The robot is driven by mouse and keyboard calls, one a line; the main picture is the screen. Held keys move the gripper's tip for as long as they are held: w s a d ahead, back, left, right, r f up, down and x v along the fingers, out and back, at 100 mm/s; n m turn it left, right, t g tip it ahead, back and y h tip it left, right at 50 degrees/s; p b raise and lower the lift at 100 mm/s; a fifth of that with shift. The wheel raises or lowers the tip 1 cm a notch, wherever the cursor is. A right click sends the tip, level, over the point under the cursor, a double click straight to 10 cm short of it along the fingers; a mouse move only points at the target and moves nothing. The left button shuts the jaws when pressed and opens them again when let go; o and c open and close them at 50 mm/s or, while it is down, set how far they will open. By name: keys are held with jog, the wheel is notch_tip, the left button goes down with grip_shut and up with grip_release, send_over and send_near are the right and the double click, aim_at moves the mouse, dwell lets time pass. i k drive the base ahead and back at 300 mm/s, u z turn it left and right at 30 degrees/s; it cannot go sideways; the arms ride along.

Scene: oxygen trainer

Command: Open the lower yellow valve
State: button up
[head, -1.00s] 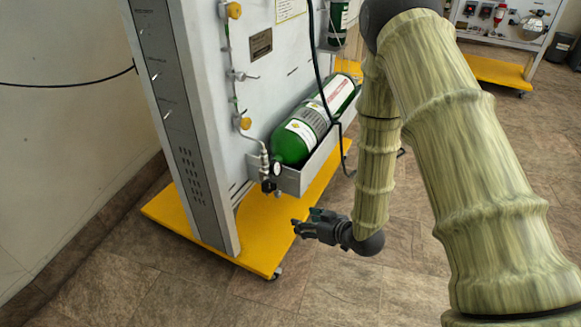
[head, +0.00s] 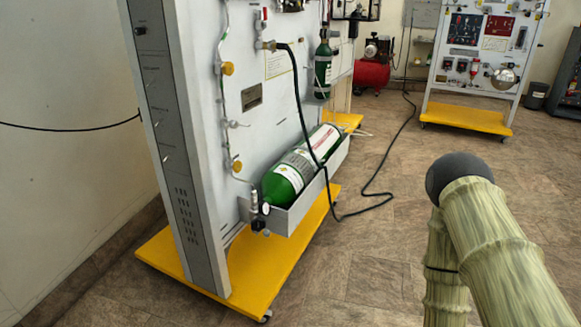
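The lower yellow valve (head: 237,166) is a small round yellow knob on the thin pipe at the left part of the white panel (head: 262,130), in the head view. The upper yellow valve (head: 228,68) sits above it on the same pipe. A small metal valve (head: 233,124) is between them. Whether the lower valve is open or shut cannot be told. My arm shows at the lower right, well apart from the panel. My gripper is outside the view.
A green cylinder (head: 288,178) lies in a grey tray (head: 300,207) low on the panel. A black hose (head: 301,110) hangs in front and runs over the floor. The yellow base (head: 160,262) juts out below.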

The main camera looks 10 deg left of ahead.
aim_at(237, 166)
jog(key=z, duration=1.25)
jog(key=i, duration=1.05)
jog(key=u, duration=2.9)
